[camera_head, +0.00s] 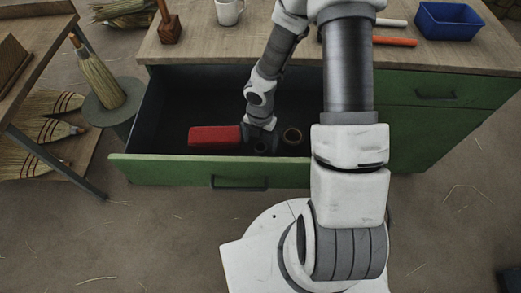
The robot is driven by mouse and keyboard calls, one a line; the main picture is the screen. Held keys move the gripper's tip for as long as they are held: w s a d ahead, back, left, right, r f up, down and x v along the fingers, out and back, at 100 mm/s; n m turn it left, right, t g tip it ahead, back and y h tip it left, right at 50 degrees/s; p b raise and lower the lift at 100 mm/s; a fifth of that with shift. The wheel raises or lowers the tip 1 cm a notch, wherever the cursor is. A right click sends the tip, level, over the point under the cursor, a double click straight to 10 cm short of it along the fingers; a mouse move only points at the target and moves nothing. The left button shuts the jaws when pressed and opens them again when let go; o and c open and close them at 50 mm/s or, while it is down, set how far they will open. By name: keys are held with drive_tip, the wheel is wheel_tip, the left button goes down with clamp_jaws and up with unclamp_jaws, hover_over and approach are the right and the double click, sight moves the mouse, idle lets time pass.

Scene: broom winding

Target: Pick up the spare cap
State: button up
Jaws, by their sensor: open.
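The green drawer (180,171) under the bench top is pulled open. My arm reaches down into it, and my gripper (259,140) is low inside, between a red box (213,138) and a round brown-rimmed item (292,136). A small dark round item (261,147) lies right below the gripper, possibly the spare cap; I cannot tell which round item is the cap. The gripper is open. Its fingertips are small and dark against the drawer, and whether they touch the dark item is unclear.
The drawer's front wall and handle (239,184) lie close in front of the gripper. On the bench top (185,48) are a white mug (229,11), a wooden block with a handle (169,30), an orange bar (394,42) and a blue bin (448,20). Brooms (98,80) stand at left.

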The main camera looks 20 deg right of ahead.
sight(260, 147)
wheel_tip(260, 147, down, 3)
drive_tip(key=shift+f+b, duration=0.1)
drive_tip(key=shift+b, duration=0.3)
drive_tip(key=c, duration=1.4)
